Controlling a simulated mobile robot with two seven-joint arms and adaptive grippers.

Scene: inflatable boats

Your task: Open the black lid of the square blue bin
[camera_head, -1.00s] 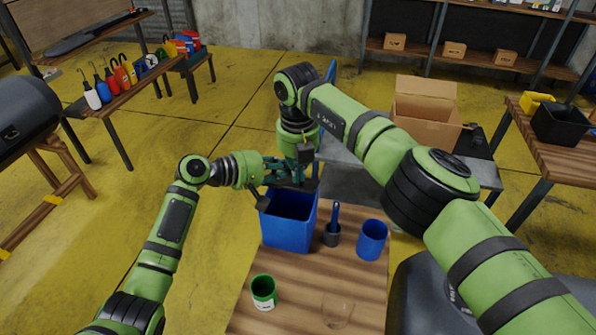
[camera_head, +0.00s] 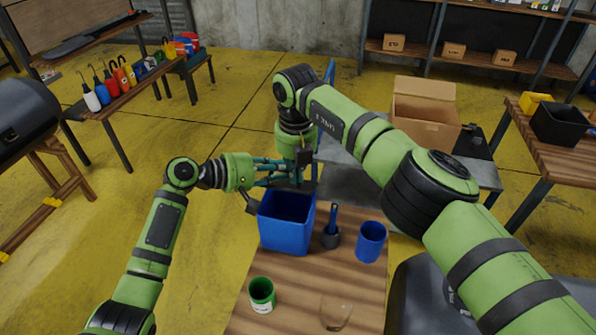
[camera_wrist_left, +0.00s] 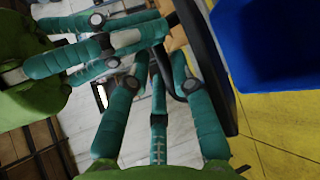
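The square blue bin (camera_head: 287,228) stands on the wooden table with its top uncovered and its inside showing. Its black lid (camera_head: 307,187) shows as a dark strip at the bin's back rim, partly hidden by my grippers. In the left wrist view the lid (camera_wrist_left: 205,62) is a long black panel beside the blue bin (camera_wrist_left: 275,45). My left gripper (camera_head: 283,172) is behind the bin's rim, its teal fingers apart and close to the lid. My right gripper (camera_head: 297,176) points down there too; its fingers (camera_wrist_left: 130,38) cross from the left, and their grip is unclear.
A dark container with a blue-handled tool (camera_head: 332,230), a blue cup (camera_head: 370,242), a green can (camera_head: 262,294) and a clear glass item (camera_head: 336,313) stand on the table (camera_head: 300,285). My two arms are very close together. A grey surface (camera_head: 350,185) lies behind.

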